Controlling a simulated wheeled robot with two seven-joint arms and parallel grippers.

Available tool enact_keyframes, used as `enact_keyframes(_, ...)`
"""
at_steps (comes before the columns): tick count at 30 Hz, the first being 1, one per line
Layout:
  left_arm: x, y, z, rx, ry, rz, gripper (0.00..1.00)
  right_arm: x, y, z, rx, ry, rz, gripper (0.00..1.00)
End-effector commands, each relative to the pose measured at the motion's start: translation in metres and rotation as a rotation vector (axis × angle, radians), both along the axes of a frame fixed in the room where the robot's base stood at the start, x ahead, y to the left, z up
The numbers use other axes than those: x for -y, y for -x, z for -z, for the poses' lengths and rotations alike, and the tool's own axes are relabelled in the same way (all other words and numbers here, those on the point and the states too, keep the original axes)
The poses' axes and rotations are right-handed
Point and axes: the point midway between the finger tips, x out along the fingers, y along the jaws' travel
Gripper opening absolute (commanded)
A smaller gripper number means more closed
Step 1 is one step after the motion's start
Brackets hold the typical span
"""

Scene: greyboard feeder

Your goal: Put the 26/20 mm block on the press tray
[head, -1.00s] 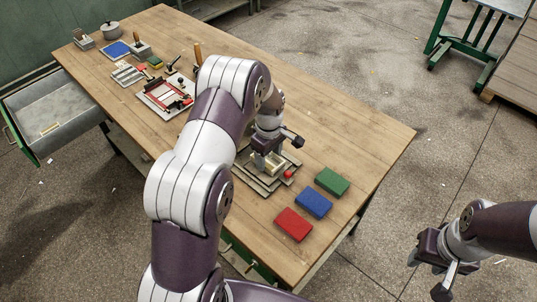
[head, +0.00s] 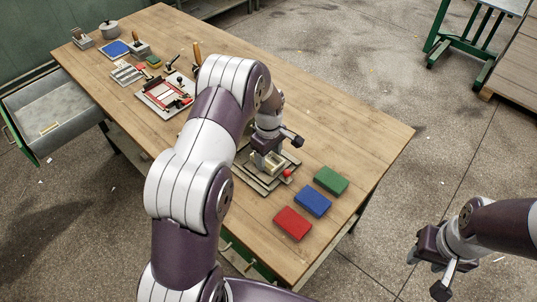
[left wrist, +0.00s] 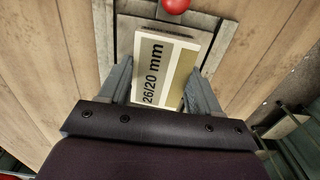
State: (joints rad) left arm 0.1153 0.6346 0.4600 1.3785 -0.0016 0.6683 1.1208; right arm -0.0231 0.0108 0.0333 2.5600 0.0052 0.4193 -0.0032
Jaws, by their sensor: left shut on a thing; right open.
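The 26/20 mm block (left wrist: 160,70) is pale with a dark printed label and a tan side strip in the left wrist view. My left gripper (left wrist: 160,92) is shut on it, one finger on each side. In the head view the block (head: 274,165) shows below my left gripper (head: 267,160). It is over the grey press tray (head: 268,187) with a red knob (head: 287,173); whether it touches the tray I cannot tell. The tray edge (left wrist: 121,40) and knob (left wrist: 175,5) also show in the left wrist view. My right gripper (head: 428,273) is open and empty, off the table.
Red (head: 293,223), blue (head: 313,201) and green (head: 331,180) blocks lie right of the tray. A red-and-white fixture (head: 166,93) and several tools stand further back. An open drawer (head: 50,108) sticks out at left. The table (head: 340,130) is clear behind the tray.

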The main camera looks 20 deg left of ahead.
Motion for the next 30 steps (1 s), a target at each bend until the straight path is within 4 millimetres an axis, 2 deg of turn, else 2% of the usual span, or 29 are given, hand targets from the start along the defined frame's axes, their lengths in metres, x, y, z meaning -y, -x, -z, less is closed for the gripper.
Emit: enact_keyframes(30,-0.0001,-0.0001,0.0067,0.000,0.000,0.000,0.31,0.0000,0.0000,0.0007,0.000,0.000,0.000,0.43)
